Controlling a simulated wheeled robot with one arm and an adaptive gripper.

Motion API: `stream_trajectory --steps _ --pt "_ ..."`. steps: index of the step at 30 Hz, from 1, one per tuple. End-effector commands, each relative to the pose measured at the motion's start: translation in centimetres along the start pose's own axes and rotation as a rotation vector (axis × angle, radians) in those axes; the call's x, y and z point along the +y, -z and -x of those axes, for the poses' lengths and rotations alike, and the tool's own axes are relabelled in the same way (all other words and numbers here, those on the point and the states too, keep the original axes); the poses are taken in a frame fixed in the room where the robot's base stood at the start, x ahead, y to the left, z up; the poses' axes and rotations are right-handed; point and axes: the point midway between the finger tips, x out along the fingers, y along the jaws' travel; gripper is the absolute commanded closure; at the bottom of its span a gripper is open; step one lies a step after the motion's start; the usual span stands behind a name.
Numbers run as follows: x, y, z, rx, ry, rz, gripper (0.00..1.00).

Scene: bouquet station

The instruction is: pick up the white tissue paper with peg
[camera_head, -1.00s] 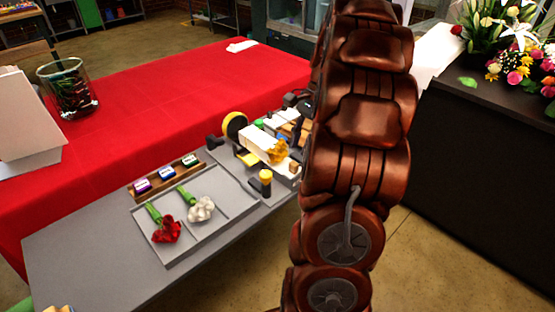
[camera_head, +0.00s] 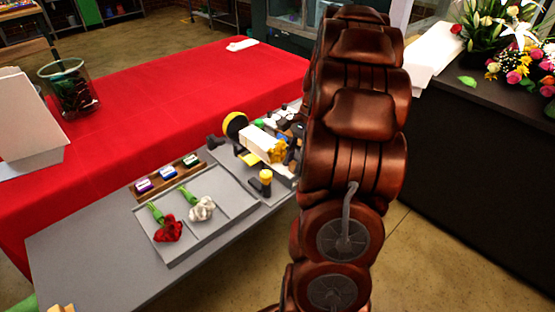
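A white, elongated piece (camera_head: 259,141) lies on the grey work table, among small items. It may be the white tissue paper, but I cannot make out a peg on it. A ruffled golden-yellow thing (camera_head: 278,153) sits at its right end. My copper-coloured arm stands in front of the table's right end and hides part of it. Dark parts beside the arm, likely my gripper (camera_head: 297,134), show just right of the white piece. Its fingertips are too small and covered to tell whether they are open or touch anything.
A grey tray (camera_head: 222,225) holds a red flower (camera_head: 168,229) and a white flower (camera_head: 202,208). Behind it is a wooden rack (camera_head: 153,187) of small labelled items. A yellow-topped post (camera_head: 265,176) and a yellow roll (camera_head: 235,124) stand near the white piece. A glass vase (camera_head: 72,92) is at left.

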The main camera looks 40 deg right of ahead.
Motion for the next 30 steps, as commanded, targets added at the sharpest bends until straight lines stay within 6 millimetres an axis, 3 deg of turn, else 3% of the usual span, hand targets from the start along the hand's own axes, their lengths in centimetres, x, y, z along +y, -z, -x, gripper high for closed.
stream_trajectory --steps 7,24,30 --pt "0.01 -0.01 0.00 -0.001 0.000 0.000 1.00" --pt "0.01 -0.02 0.05 -0.001 0.000 0.000 1.00" --pt "-0.02 -0.37 0.88 0.000 0.000 0.000 1.00"
